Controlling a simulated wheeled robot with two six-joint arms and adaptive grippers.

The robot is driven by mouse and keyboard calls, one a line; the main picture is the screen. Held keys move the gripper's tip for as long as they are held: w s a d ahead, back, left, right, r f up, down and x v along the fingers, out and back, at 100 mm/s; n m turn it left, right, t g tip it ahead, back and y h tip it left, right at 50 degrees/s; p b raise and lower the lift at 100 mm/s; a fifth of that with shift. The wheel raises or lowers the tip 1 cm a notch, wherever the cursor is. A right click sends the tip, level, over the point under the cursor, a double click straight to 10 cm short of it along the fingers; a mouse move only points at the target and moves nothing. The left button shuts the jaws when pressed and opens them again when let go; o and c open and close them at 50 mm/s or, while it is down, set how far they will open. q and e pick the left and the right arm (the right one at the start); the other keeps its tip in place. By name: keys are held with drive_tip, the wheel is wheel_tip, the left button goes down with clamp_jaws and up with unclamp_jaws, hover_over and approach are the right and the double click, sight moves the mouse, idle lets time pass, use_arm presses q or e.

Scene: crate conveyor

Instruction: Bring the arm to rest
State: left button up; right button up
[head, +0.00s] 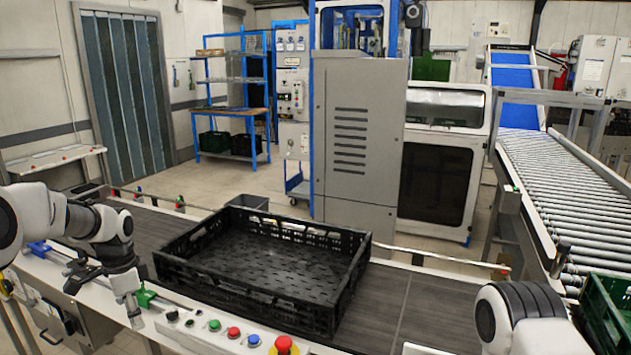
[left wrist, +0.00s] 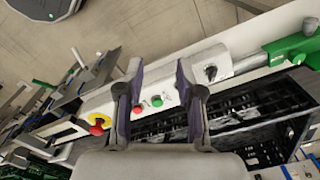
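My left gripper (head: 133,308) hangs over the front edge of the conveyor at the left, left of the black crate. In the left wrist view its two fingers (left wrist: 160,88) are spread apart with nothing held between them. Part of my right arm (head: 520,318) shows at the bottom right of the head view; its gripper is out of view.
A black slatted crate (head: 190,279), looking empty, sits on the dark conveyor belt (head: 425,312). Buttons and a red emergency stop (head: 285,345) line the front rail. A green crate (head: 607,322) stands at the right by the roller conveyor (head: 575,190).

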use_arm(q)
drive_tip(key=s+d+f+g+b, duration=0.1)
drive_tip(key=s+d+f+g, duration=0.25)
drive_tip(key=s+f, duration=0.85)
drive_tip(key=s+d+f+g+b, duration=0.15)
drive_tip(key=s+d+f, duration=0.35)
drive_tip(key=s+f, duration=0.65)
drive_tip(key=s+d+f+n+t, duration=0.2)
drive_tip(key=s+f+n, duration=0.1)
drive_tip(key=s+n, duration=0.2)
drive_tip(key=s+d+f+n+t, duration=0.2)
drive_tip(key=s+n, duration=0.4)
drive_tip(key=s, duration=0.3)
wheel_tip(320, 180, down, 2)
drive_tip(key=shift+d+f+t+p, duration=0.1)
drive_tip(key=shift+d+t+p, duration=0.2)
drive_tip(key=shift+d+t, duration=0.15)
use_arm(e)
wheel_tip(320, 180, down, 2)
drive_tip(key=shift+f, duration=0.1)
use_arm(q)
drive_tip(key=shift+s, duration=0.2)
use_arm(e)
drive_tip(key=shift+s, duration=0.1)
